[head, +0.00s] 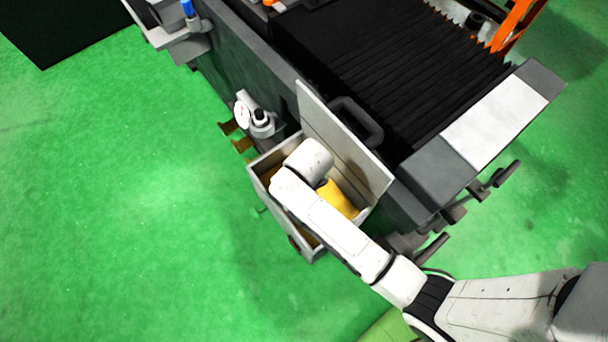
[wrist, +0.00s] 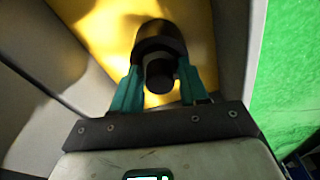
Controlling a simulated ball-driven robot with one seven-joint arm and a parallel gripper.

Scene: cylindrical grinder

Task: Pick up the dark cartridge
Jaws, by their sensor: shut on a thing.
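The dark cartridge (wrist: 160,42) shows in the wrist view as a black round body with a narrower end toward the camera. My gripper (wrist: 158,85) has its two teal fingers on either side of it and is shut on it. Behind the cartridge is a yellow surface (wrist: 97,25). In the head view my arm reaches into an open grey box on the side of the machine. There my gripper and the cartridge are hidden behind my arm.
The open box (head: 257,175) has a raised lid (head: 345,150) on its machine side and yellow material (head: 338,198) inside. A gauge and cylinder unit (head: 259,120) stands just beyond the box. The grinder's black bellows (head: 390,60) lie to the right. Green floor is clear at left.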

